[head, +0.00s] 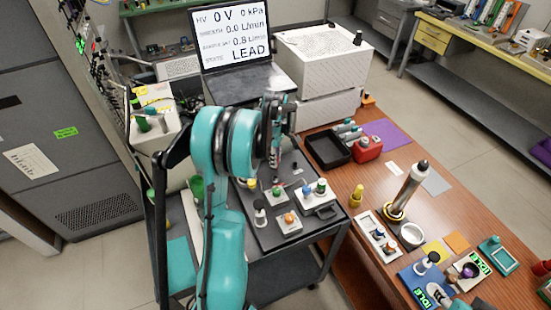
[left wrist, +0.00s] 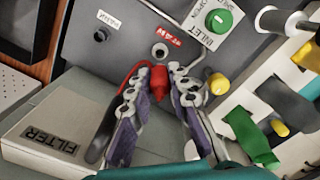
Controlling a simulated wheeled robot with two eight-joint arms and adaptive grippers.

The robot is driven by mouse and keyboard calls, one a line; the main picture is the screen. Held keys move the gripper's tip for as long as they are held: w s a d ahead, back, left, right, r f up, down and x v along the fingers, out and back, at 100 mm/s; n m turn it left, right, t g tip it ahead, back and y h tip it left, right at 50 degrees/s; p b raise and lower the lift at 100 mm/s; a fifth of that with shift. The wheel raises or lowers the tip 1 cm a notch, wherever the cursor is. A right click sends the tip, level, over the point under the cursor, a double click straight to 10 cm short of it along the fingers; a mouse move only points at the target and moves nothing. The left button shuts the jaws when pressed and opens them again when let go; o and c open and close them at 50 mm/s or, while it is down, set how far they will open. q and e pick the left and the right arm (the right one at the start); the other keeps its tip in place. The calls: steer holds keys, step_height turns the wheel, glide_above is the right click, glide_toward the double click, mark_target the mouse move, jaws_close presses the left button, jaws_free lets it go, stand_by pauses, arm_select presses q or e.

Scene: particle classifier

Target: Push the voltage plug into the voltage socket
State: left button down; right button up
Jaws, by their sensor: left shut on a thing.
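In the left wrist view, my left gripper (left wrist: 154,98) is shut on the red voltage plug (left wrist: 159,78), which sits between its fingertips. A red lead curves away to the left of the plug. A round socket (left wrist: 160,52) with a pale ring and dark centre is on the grey panel, just above the plug in the picture, beside a red label. The plug appears apart from the socket, but the exact depth gap cannot be told. In the head view, my left gripper (head: 278,108) is near the laptop; the plug and socket are hidden or too small there.
A green INLET knob (left wrist: 219,20) and a yellow knob (left wrist: 218,84) stand right of the fingers. A FILTER box (left wrist: 60,135) lies at lower left. In the head view, the laptop screen (head: 229,33) reads 0 V. A wooden table (head: 335,205) with several items is at right.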

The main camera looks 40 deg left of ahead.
arm_select(q)
steer(key=shift+f+b, duration=1.6)
steer(key=shift+f, duration=0.8)
steer(key=shift+f+b, duration=1.35)
steer(key=shift+f, duration=0.15)
steer(key=c, duration=1.3)
jaws_free()
steer(key=shift+c, duration=0.2)
steer(key=shift+r, duration=0.1)
step_height(320, 180, up, 12)
steer(key=shift+f, duration=0.1)
